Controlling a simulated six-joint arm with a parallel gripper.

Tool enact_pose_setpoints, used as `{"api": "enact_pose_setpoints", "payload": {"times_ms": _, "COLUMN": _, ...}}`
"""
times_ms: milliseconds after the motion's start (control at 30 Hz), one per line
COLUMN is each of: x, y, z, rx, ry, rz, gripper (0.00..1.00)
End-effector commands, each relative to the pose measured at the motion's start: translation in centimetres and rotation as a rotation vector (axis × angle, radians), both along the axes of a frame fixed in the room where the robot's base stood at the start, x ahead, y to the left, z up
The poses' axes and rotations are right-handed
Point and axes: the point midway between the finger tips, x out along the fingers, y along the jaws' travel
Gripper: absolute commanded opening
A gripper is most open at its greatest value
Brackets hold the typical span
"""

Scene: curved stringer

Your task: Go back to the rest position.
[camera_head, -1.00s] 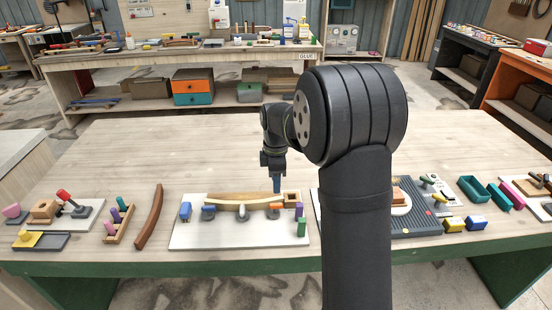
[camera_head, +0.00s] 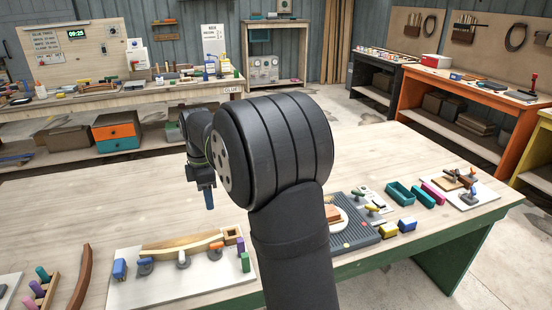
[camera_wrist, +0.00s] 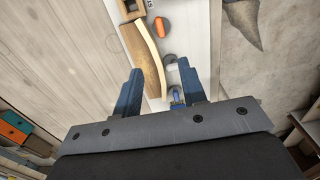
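My gripper (camera_head: 209,200) hangs from my arm, its blue fingers pointing down, above and behind the right part of the white board. In the wrist view my gripper (camera_wrist: 160,68) shows two blue fingers well apart with nothing held between them. A curved wooden stringer (camera_head: 182,243) lies on the white board (camera_head: 150,294), along a row of grey-based clamps with blue and orange tops. The wrist view shows the stringer (camera_wrist: 148,65) below the fingers, partly hidden by the left one. A small wooden block with a square opening (camera_head: 232,234) stands at its right end.
A loose reddish-brown curved strip (camera_head: 79,280) and a wooden rack of coloured pegs (camera_head: 43,289) lie left of the board. A grey ribbed mat (camera_head: 352,226), teal tray (camera_head: 399,193) and blue-topped block (camera_head: 407,224) lie to the right. The table's back is clear.

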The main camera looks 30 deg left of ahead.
Motion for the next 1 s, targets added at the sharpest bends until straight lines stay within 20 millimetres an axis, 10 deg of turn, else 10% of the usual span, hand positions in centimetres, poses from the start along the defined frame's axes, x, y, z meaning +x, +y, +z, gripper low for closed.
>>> {"api": "enact_pose_setpoints", "payload": {"times_ms": 367, "x": 0.0, "y": 0.0, "z": -2.0, "rx": -0.002, "ry": 0.002, "rz": 0.000, "gripper": 0.38}}
{"api": "enact_pose_setpoints", "payload": {"times_ms": 1000, "x": 0.0, "y": -0.1, "z": -14.3, "rx": -0.004, "ry": 0.002, "rz": -0.001, "gripper": 0.38}}
